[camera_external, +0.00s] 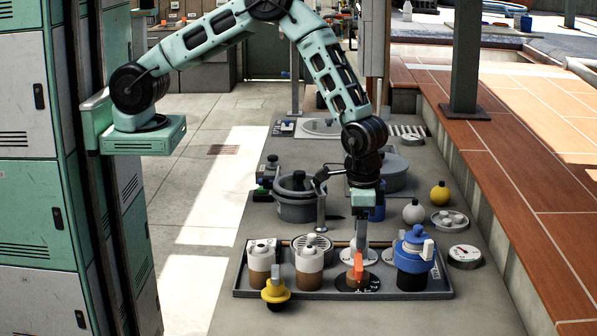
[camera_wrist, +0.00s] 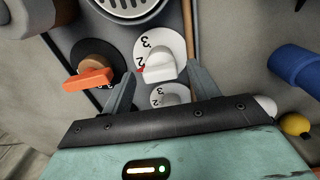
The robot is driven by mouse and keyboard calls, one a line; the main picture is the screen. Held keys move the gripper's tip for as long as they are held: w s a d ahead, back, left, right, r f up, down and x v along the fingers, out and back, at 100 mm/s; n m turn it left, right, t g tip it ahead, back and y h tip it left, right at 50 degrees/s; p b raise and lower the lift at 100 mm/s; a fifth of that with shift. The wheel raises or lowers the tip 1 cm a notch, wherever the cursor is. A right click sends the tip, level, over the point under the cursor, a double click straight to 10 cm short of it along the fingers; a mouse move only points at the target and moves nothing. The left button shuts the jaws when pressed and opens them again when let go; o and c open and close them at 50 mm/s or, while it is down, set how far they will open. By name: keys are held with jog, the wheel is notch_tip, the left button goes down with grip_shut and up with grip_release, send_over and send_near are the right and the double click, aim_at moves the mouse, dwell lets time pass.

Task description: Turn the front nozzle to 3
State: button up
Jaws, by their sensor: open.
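No label shows which dial is the front nozzle. A larger white dial (camera_wrist: 172,40) carries a white knob (camera_wrist: 159,68), with the numbers 2 and 3 showing. A red mark on the knob sits by the 2. In the external view this dial (camera_external: 346,256) is partly hidden behind my gripper. My gripper (camera_wrist: 161,72) is open, its fingers on either side of the white knob; I cannot tell whether they touch it. In the external view my gripper (camera_external: 361,246) points down. An orange knob (camera_wrist: 90,80) on a dark disc stands nearer the front (camera_external: 357,266).
A smaller white dial (camera_wrist: 169,95) is close by. Two brown-and-white bottles (camera_external: 262,265) stand left on the tray (camera_external: 240,283), a blue-capped dark jar (camera_external: 413,270) right. A yellow-topped item (camera_external: 275,290) is at the front. A pot (camera_external: 297,205) stands behind.

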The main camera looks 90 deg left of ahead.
jog(key=shift+c, duration=0.3)
jog(key=c, duration=0.9)
jog(key=shift+c, duration=0.2)
jog(key=shift+f+m, duration=0.1)
jog(key=shift+m, duration=0.3)
jog(key=m+b, duration=0.1)
jog(key=m, duration=0.4)
jog(key=shift+b, duration=0.4)
jog(key=m, duration=0.6)
jog(key=o, duration=1)
